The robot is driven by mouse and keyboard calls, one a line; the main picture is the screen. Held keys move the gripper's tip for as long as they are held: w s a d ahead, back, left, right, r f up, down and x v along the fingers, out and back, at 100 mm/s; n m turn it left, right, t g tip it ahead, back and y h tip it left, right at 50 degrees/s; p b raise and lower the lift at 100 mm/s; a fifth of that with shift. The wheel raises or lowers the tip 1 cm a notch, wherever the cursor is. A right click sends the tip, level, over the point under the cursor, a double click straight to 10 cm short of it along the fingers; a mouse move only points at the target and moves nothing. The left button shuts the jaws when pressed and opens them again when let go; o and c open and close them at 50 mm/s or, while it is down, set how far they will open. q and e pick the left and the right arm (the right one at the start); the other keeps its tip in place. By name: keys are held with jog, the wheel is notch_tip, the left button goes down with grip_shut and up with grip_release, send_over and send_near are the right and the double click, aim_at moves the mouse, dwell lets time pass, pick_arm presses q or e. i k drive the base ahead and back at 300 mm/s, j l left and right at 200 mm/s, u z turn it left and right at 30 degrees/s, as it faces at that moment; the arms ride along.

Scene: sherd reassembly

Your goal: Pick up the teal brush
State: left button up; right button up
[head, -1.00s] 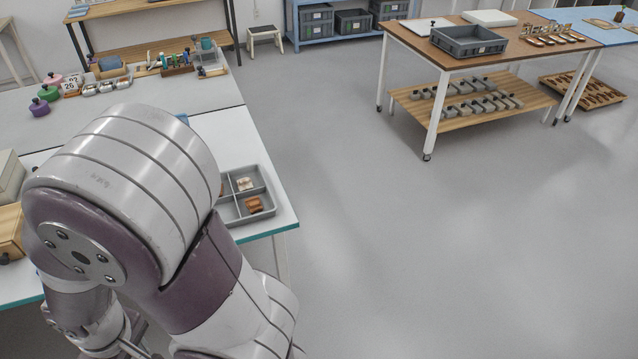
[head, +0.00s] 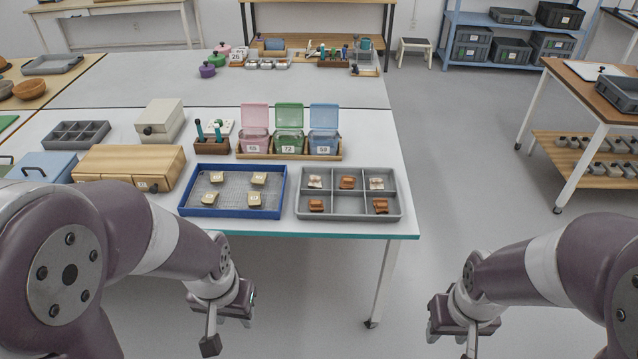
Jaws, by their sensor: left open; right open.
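Several upright teal-handled tools (head: 218,132) stand in a small brown wooden holder (head: 211,146) on the white table, behind the blue tray. They look like brushes, but their tips are too small to make out. More teal-topped tools (head: 345,50) stand in a rack far back on the grey table. My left gripper (head: 229,322) is open and empty, low in front of the table's front edge. My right gripper (head: 458,328) is open and empty, out over the floor right of the table. Both are well apart from the holder.
A blue tray (head: 188,198) with several tan labelled blocks and a grey divided tray (head: 299,207) with sherds lie along the front. Pink, green and blue lidded boxes (head: 289,143) stand right of the holder; a wooden box (head: 128,165) is left.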

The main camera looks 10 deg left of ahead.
aim_at(197, 122)
jog(key=i+j+u, duration=0.2)
jog(key=j, duration=0.2)
jog(key=i+j+u, duration=0.2)
jog(key=j, duration=0.2)
jog(key=i+j+u, duration=0.2)
jog(key=j, duration=0.15)
